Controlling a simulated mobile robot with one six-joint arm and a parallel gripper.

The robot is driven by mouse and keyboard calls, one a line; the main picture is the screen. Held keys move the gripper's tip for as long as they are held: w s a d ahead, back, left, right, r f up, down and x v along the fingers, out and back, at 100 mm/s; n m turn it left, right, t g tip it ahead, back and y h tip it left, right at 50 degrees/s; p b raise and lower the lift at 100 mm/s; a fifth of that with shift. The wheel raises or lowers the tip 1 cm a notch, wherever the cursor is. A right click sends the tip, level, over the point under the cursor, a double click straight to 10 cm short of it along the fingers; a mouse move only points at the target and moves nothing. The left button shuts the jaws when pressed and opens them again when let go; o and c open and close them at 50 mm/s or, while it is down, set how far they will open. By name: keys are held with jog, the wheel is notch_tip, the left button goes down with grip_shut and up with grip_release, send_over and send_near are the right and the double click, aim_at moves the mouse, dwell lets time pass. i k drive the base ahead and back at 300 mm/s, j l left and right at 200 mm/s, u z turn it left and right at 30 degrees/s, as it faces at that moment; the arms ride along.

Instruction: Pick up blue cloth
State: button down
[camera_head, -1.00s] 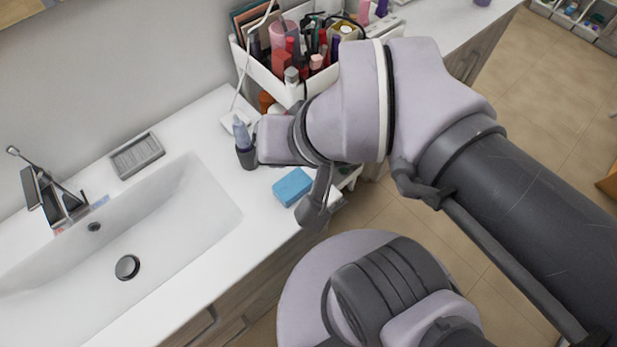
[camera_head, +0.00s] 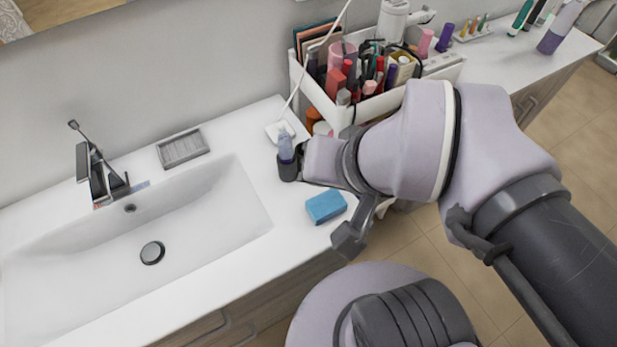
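The blue cloth (camera_head: 326,207) looks like a small blue block lying flat on the white counter, right of the sink. My arm's wrist reaches over the counter from the right, just above the cloth in the picture.
A dark cup with a pale blue bottle (camera_head: 286,148) stands behind the cloth, close to my wrist. A white organizer (camera_head: 310,86) full of cosmetics stands behind my arm. The sink (camera_head: 222,225) and soap dish (camera_head: 183,149) are at left. Bare counter lies around the cloth.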

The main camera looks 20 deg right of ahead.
aim_at(323, 207)
jog(key=k+j+z, duration=0.1)
jog(key=j+z, duration=0.3)
jog(key=k+j+z, duration=0.1)
jog(key=j+z, duration=0.25)
